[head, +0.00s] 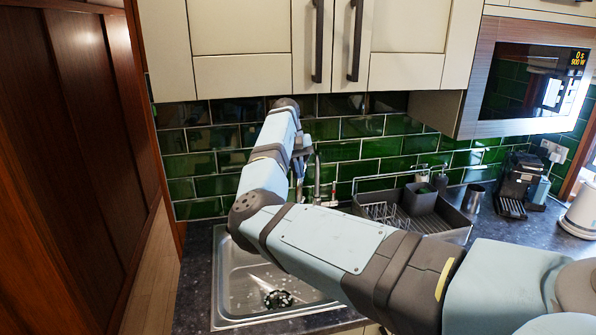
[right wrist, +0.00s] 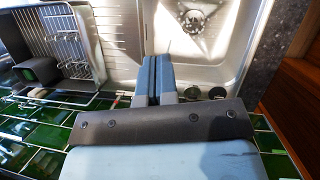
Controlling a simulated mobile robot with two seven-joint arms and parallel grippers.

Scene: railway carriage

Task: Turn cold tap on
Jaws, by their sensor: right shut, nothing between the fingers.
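The sink tap's upright spout (head: 317,180) stands at the back of the steel sink (head: 232,285), just right of my right forearm in the head view. A small handle with a reddish mark (head: 333,191) is beside it. In the right wrist view, my right gripper (right wrist: 160,62) is shut and empty, its fingers over the sink's back edge. My right gripper (head: 303,165) is partly hidden in the head view.
A dish rack (head: 410,215) stands right of the sink. A coffee machine (head: 520,180) and dark cup (head: 473,198) are farther right. Wall cabinets (head: 245,45) and a microwave (head: 530,80) hang above. Green tiles (head: 365,150) close off the back.

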